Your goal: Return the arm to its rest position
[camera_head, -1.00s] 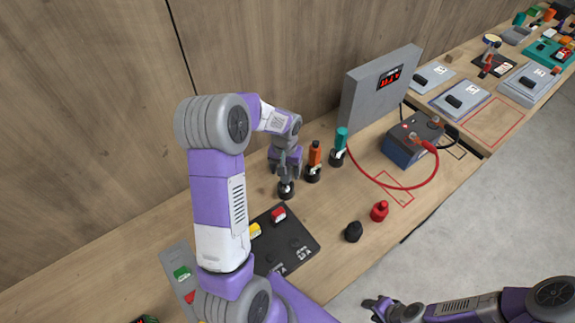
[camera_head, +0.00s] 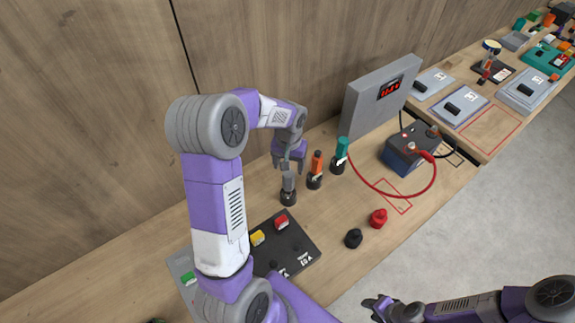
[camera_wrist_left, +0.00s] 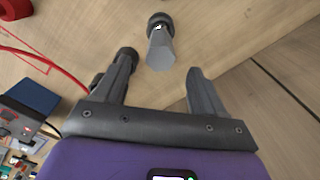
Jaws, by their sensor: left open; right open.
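My left gripper (camera_head: 290,164) is open and empty, a little above and behind a grey-handled tool (camera_head: 288,188) that stands upright in a dark round base on the wooden bench. In the left wrist view the two fingers of the left gripper (camera_wrist_left: 163,90) are apart, with the grey handle (camera_wrist_left: 160,48) beyond the gap and nothing held. My left arm is bent, its elbow high over the bench. My right gripper (camera_head: 374,306) is open and empty at the bottom, over the grey floor, in front of the bench.
An orange-handled tool (camera_head: 316,168) and a teal-handled one (camera_head: 341,154) stand to the right of the grey one. A grey display panel (camera_head: 362,111), a blue battery box (camera_head: 402,157) with cables, red cap (camera_head: 378,218), black cap (camera_head: 353,238) and a dark button plate (camera_head: 307,244) are nearby.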

